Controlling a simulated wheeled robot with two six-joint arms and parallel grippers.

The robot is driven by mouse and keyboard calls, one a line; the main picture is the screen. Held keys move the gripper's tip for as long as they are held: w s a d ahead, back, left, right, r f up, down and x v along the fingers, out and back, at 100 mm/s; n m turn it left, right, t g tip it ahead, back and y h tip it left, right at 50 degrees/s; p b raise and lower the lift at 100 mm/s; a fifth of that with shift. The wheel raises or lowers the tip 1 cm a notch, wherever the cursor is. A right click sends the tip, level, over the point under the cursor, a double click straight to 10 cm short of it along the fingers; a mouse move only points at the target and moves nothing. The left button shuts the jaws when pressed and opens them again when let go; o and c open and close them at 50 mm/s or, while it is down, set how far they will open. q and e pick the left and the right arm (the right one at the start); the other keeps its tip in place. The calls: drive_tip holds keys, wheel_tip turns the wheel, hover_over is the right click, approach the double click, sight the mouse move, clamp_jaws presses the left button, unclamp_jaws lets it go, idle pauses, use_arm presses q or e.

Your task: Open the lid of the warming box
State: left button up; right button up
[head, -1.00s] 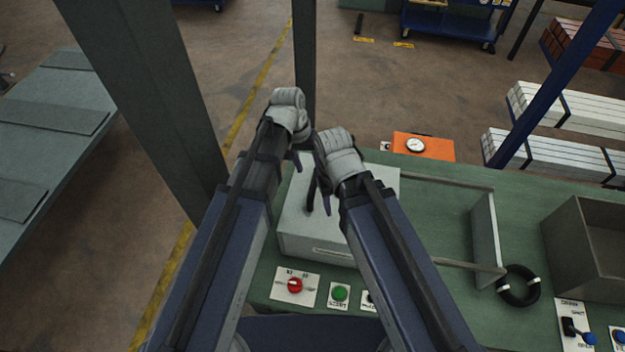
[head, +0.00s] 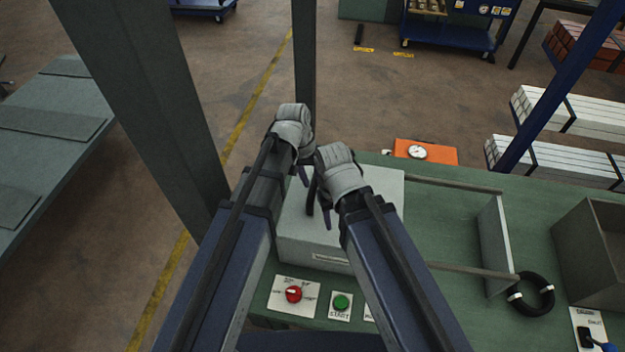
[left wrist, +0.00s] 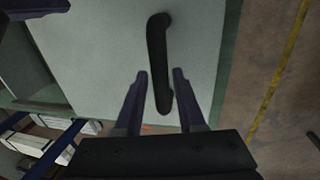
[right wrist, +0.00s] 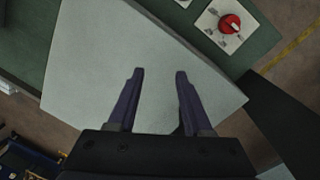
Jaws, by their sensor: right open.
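The warming box (head: 375,215) is a pale grey box with its lid shut, on the green bench. A black bar handle (left wrist: 157,45) stands on its lid. My left gripper (head: 303,178) is open at the handle. In the left wrist view its fingers (left wrist: 160,73) are on either side of the handle's near end, apart from each other; I cannot tell if they touch it. My right gripper (head: 320,210) is open over the lid, close to the left one. In the right wrist view its fingers (right wrist: 157,73) are empty above the bare lid (right wrist: 95,65). The arms hide part of the box.
On the bench are a red knob (head: 293,294), a green start button (head: 341,302), an orange gauge block (head: 427,152), a rail frame (head: 494,240), a black ring (head: 531,295) and a grey bin (head: 590,245). A grey post (head: 304,60) stands behind the box.

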use_arm(q)
clamp_jaws()
idle(1.1)
